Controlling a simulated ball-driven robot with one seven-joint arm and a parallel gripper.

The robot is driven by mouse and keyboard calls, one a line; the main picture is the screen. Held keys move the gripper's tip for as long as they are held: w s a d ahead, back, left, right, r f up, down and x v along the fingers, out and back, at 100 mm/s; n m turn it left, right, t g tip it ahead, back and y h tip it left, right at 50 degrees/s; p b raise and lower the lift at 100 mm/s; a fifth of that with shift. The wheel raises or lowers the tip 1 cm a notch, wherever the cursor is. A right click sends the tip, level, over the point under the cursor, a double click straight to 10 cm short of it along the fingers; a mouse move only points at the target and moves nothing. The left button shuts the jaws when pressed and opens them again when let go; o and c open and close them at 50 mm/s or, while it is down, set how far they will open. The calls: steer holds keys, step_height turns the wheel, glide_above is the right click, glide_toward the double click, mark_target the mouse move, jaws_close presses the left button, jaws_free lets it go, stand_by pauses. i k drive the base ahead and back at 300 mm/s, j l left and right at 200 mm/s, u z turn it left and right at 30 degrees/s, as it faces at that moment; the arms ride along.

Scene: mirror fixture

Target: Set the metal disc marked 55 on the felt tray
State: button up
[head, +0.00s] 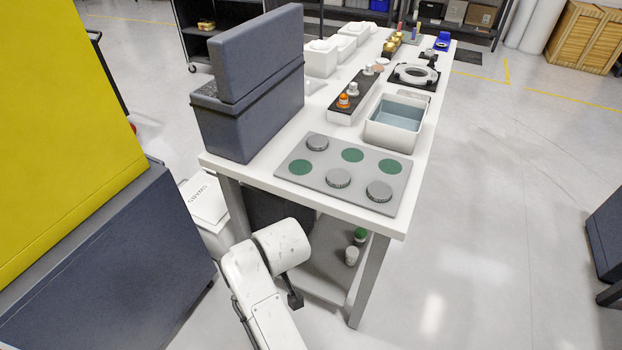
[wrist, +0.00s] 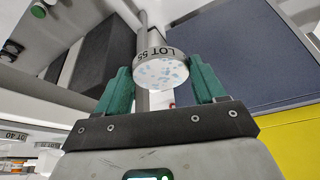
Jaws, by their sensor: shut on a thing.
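In the wrist view, my gripper (wrist: 159,70) has its green fingers shut on a metal disc (wrist: 161,74). Its rim reads LOT 55, and its face is pale with bluish flecks. In the head view my white arm hangs in front of the table's near end, below the top; the gripper and held disc are not clearly seen there. A pale open tray (head: 390,136) with a blue-grey inside stands on the table and looks empty. Nearer, a grey board (head: 330,163) has green round spots and three dark metal discs (head: 338,178) on it.
A large dark blue case (head: 250,115) stands on the table's left side. A lower shelf (head: 325,270) holds small green and white items. A yellow and blue block (head: 75,120) is at left.

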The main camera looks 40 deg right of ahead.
mark_target(340, 157)
steer(key=i+l+u, duration=0.1)
steer(key=l+u, duration=0.95)
